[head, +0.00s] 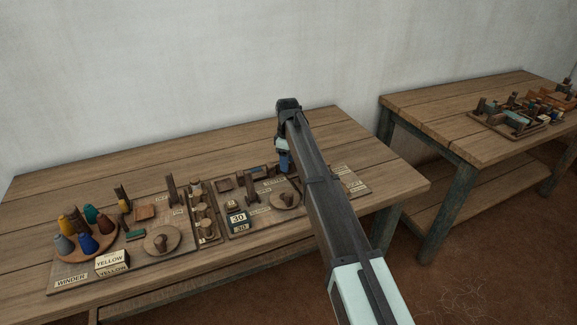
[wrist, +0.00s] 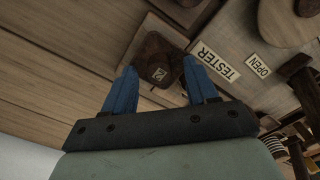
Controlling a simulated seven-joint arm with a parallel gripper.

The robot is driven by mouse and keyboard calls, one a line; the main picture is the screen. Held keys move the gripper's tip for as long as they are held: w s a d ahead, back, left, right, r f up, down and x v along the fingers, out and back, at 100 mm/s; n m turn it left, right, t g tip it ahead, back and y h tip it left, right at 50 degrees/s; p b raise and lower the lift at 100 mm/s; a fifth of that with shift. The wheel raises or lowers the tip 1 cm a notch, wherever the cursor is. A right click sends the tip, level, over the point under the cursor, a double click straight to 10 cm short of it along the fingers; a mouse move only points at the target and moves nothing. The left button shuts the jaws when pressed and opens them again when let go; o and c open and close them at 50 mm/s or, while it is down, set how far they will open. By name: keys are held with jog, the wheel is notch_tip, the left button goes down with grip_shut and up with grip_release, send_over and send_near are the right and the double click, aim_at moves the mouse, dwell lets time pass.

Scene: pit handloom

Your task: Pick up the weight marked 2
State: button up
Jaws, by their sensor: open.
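A dark brown weight (wrist: 155,52) with a small light mark that looks like a 2, seen turned, stands on a wooden board in the wrist view. My gripper (wrist: 159,68) is open, with its two blue fingertips to either side of the weight's near end. I cannot tell whether the fingers touch it. In the head view my gripper (head: 284,162) points down at the back of the right-hand board. The weight is not clear there, with my arm and gripper in the way.
A TESTER label (wrist: 217,64) and an OPEN label (wrist: 258,65) lie right of the weight. In the head view, a tray of round pieces (head: 205,224), a 30 sign (head: 237,218) and a plate of coloured cones (head: 85,248) stand to the left. The table's back strip (head: 120,170) is clear.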

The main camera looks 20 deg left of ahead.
grip_shut()
dwell(0.4)
